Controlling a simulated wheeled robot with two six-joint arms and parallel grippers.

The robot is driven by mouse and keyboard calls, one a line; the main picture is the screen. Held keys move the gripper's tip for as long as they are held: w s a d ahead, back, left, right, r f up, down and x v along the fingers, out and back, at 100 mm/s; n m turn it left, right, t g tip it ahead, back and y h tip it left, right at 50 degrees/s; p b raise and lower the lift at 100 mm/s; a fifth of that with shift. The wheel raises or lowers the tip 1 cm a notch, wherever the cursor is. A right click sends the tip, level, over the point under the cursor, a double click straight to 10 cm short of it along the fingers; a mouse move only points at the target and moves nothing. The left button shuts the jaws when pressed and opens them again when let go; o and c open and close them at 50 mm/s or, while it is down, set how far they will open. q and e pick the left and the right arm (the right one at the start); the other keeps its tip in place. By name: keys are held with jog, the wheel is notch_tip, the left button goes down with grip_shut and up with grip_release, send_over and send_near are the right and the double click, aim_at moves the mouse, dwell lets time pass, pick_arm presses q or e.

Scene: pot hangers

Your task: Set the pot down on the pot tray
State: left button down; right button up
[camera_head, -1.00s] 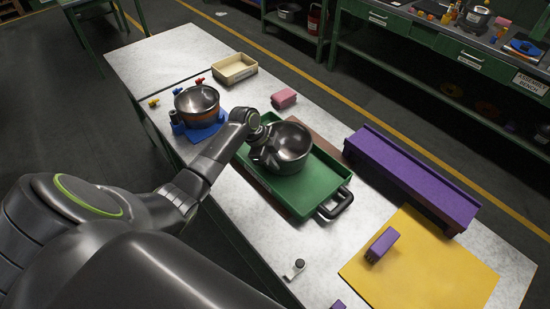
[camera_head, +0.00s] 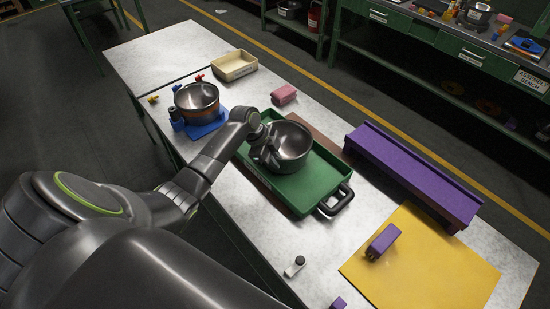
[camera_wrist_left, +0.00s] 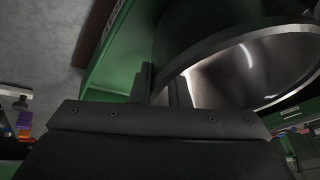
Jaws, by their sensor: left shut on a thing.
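A dark metal pot (camera_head: 292,148) is over the green pot tray (camera_head: 304,195) in the head view. My left gripper (camera_head: 268,158) is shut on the pot's near-left wall. In the left wrist view the gripper (camera_wrist_left: 160,88) has its fingers on either side of the pot's rim, and the pot (camera_wrist_left: 245,75) shows its shiny inside. The green tray (camera_wrist_left: 120,60) lies behind it. The pot looks upright; I cannot tell whether its base touches the tray floor. My right gripper is not in view.
An orange-banded pot (camera_head: 197,100) stands on a blue base (camera_head: 206,131). A cream bin (camera_head: 234,66) and pink sponges (camera_head: 284,94) are behind. A purple rail (camera_head: 412,177) and a yellow mat (camera_head: 424,265) with a purple block (camera_head: 383,241) lie right. A small white bottle (camera_head: 295,266) is near the front edge.

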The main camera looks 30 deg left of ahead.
pick_arm(q)
jog(key=shift+w+f, duration=0.1)
jog(key=shift+f, duration=0.05)
jog(key=c, duration=1.3)
grip_release()
jog(key=w+d+p+v, duration=0.1)
jog(key=p+v, duration=0.2)
jog(key=v, duration=1)
jog(key=w+d+r+p+v, duration=0.1)
jog(key=d+p+v, duration=0.1)
jog(key=v, duration=1.1)
jog(key=shift+r+p, duration=0.65)
jog(key=shift+p, duration=0.25)
